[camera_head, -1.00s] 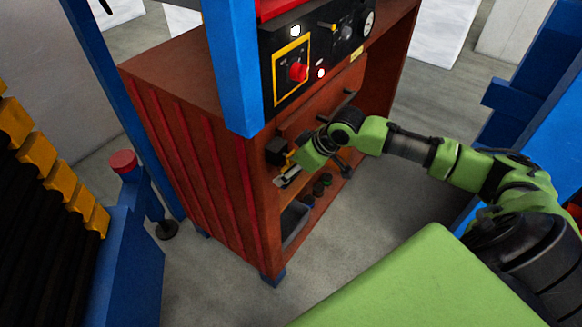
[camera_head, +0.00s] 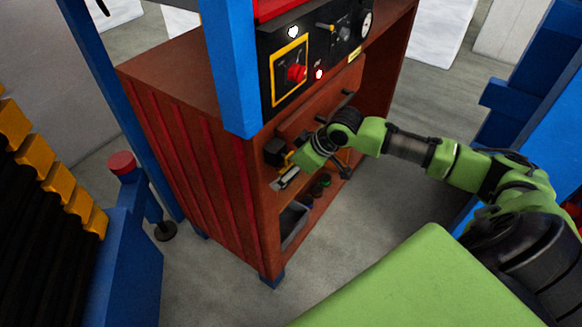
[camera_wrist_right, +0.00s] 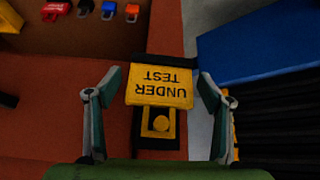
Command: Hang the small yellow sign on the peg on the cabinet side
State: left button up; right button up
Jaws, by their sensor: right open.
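The small yellow sign (camera_wrist_right: 160,86) reads "UNDER TEST", upside down in the right wrist view. It sits at a black mount on the red-brown cabinet (camera_head: 205,170), which carries a yellow square with a round yellow knob (camera_wrist_right: 160,123). The sign's far part covers the mount, so I cannot tell whether it hangs on a peg. My right gripper (camera_wrist_right: 160,78) is open, one finger on each side of the sign with gaps between. In the head view it is at the cabinet front, by a black box (camera_head: 274,150). My left gripper is not in view.
A control panel (camera_head: 318,50) with a red knob is above the cabinet front. A blue post (camera_head: 232,75) stands in front of it. A grey bin (camera_head: 292,225) and small items sit low in the cabinet.

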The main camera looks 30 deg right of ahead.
jog(key=v, duration=1.2)
